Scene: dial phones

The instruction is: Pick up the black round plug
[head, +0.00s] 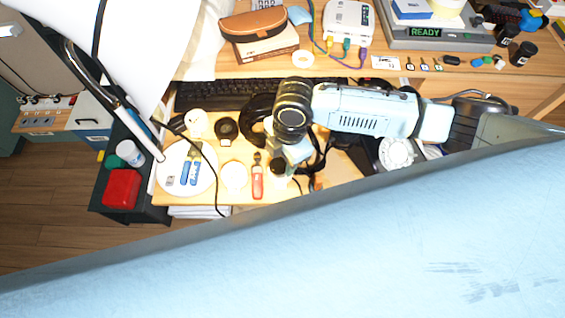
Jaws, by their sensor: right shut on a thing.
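My right arm reaches in from the right over the desk, and its wrist bends down. My right gripper (279,162) is low over the desk, just right of a red-handled tool. It is shut on a small dark round thing (278,168), which looks like the black round plug. The fingers and wrist hide part of it, and I cannot tell whether it touches the desk. Another black round piece (227,129) lies on the desk to the left, apart from the gripper. My left gripper is not in view.
A red-handled tool (257,180) and a cream round piece (234,175) lie left of the gripper. A white plate (205,180) holds blue items. A black keyboard (215,95) lies behind. A white dial (396,152) is right. Cables cross the desk.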

